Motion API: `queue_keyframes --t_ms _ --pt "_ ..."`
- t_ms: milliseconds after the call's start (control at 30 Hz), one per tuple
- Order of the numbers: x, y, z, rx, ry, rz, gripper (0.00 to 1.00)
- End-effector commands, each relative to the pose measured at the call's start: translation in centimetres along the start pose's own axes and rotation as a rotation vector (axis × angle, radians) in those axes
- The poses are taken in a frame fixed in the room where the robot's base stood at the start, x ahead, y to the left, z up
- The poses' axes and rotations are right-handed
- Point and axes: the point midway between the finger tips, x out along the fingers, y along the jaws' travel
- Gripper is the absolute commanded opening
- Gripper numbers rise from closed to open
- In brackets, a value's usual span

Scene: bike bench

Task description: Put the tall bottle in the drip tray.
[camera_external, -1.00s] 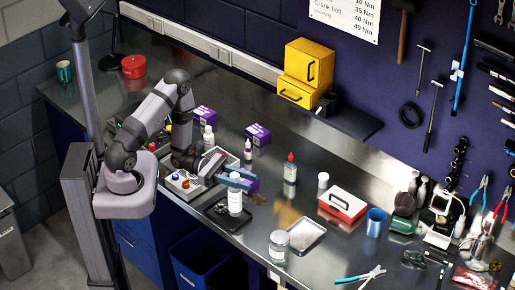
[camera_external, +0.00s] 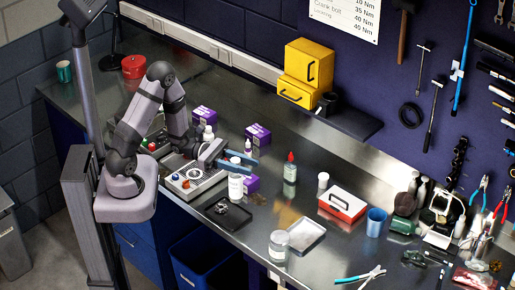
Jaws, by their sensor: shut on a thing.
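A shallow pale metal tray (camera_external: 306,236) lies further right and looks empty. I cannot tell for certain which of the two is the drip tray.
A red-capped bottle (camera_external: 290,168) and a white-and-red box (camera_external: 342,206) stand to the right. A glass jar (camera_external: 279,247) stands beside the metal tray.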

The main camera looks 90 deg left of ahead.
Motion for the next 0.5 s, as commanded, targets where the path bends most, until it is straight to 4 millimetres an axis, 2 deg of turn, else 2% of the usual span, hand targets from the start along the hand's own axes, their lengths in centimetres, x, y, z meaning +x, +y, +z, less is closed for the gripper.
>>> queue_keyframes --t_ms 167,267,367,500 --pt "1.9 0.9 -1.7 0.007 -0.002 -0.042 0.0" --pt "3.9 1.7 -2.7 0.011 -0.004 -0.078 0.0" --pt "6.4 2.6 -3.6 0.014 -0.005 -0.118 0.0" --pt "11.0 3.4 -4.2 0.021 -0.007 -0.175 0.0"
